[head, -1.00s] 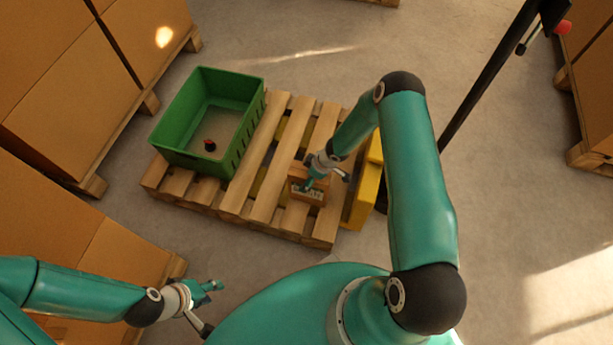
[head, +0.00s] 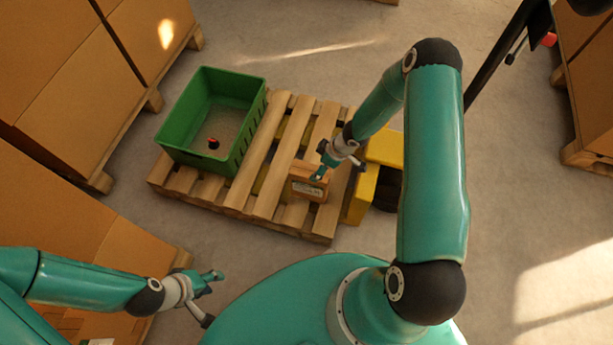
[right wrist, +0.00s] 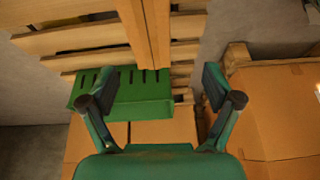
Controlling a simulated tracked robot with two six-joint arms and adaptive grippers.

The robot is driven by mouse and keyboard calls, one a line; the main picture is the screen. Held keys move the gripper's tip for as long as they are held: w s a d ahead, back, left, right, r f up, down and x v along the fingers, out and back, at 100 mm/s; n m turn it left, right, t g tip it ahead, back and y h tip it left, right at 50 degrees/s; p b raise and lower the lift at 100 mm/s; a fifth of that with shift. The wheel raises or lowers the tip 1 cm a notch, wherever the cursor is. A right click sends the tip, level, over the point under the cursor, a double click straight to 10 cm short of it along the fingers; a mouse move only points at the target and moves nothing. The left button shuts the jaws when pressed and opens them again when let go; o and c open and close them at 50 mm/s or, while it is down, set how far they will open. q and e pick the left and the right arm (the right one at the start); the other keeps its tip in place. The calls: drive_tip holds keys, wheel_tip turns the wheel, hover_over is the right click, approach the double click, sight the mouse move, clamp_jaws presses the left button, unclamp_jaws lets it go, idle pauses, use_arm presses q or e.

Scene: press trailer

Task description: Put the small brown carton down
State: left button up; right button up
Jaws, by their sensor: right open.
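The small brown carton (head: 308,188), with a pale label on its near side, sits on the wooden pallet (head: 262,196) near its right end. My right gripper (head: 327,172) is open, just above and to the right of the carton; whether a fingertip still touches it I cannot tell. The right wrist view shows its two fingers spread, with nothing clasped between their tips. A narrow brown shape at the top there may be the carton; I cannot be sure. My left gripper (head: 213,283) hangs at the lower left, away from the pallet; its finger gap is unclear.
A green crate (head: 240,145) with a small dark and red object (head: 213,143) inside stands on the pallet's left part. A yellow object (head: 361,196) stands at the pallet's right end. Large cartons (head: 75,95) line the left. A dark pole (head: 500,50) rises at the upper right.

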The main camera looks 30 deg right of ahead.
drive_tip(key=s+a+r+m+g, duration=0.1)
drive_tip(key=s+a+r+m, duration=0.1)
drive_tip(key=s+a+m, duration=0.2)
drive_tip(key=s+a+r+m+g, duration=0.1)
drive_tip(key=s+a+r+m, duration=0.2)
drive_tip(key=s+a, duration=0.8)
drive_tip(key=a+m, duration=0.2)
drive_tip(key=a, duration=0.1)
drive_tip(key=shift+s+r+m+g+y, duration=0.15)
drive_tip(key=shift+m+g+y, duration=0.15)
drive_tip(key=shift+g+y, duration=0.1)
drive_tip(key=shift+r, duration=0.1)
